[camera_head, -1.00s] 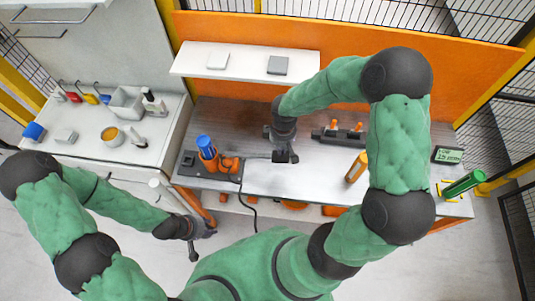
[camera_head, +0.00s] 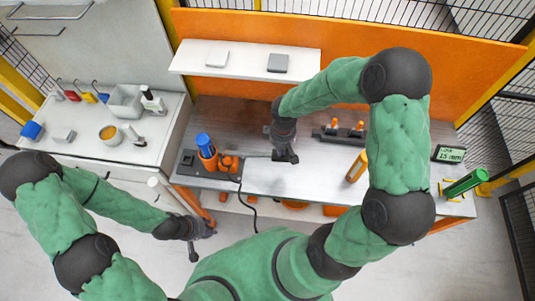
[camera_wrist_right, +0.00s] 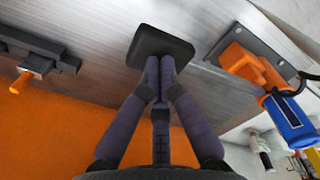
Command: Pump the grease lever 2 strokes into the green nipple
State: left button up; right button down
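An orange pump with a blue cylinder (camera_head: 206,147) stands on a dark plate at the bench's left end; it also shows in the right wrist view (camera_wrist_right: 285,115). A thin grey bar reaches from beside it towards my right gripper (camera_head: 285,157). In the right wrist view my right gripper (camera_wrist_right: 158,72) has its fingers together at a dark square pad (camera_wrist_right: 160,45); I cannot tell whether the pad is held. My left gripper (camera_head: 196,238) hangs low before the bench's left end; its fingers are unclear. I cannot make out the green nipple; a green cylinder (camera_head: 465,183) lies at the far right.
A dark rail with orange pegs (camera_head: 340,134) lies at the back of the bench. A yellow-orange cylinder (camera_head: 357,167) stands by my right arm. A small display (camera_head: 449,154) is at the right. A black cable (camera_head: 249,211) hangs over the front edge. A white shelf (camera_head: 245,60) overhangs the back.

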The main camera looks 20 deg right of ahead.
jog(key=shift+f+b, duration=2.1)
jog(key=shift+f, duration=0.3)
jog(key=shift+r+p, duration=3.4)
jog(key=shift+r, duration=1.3)
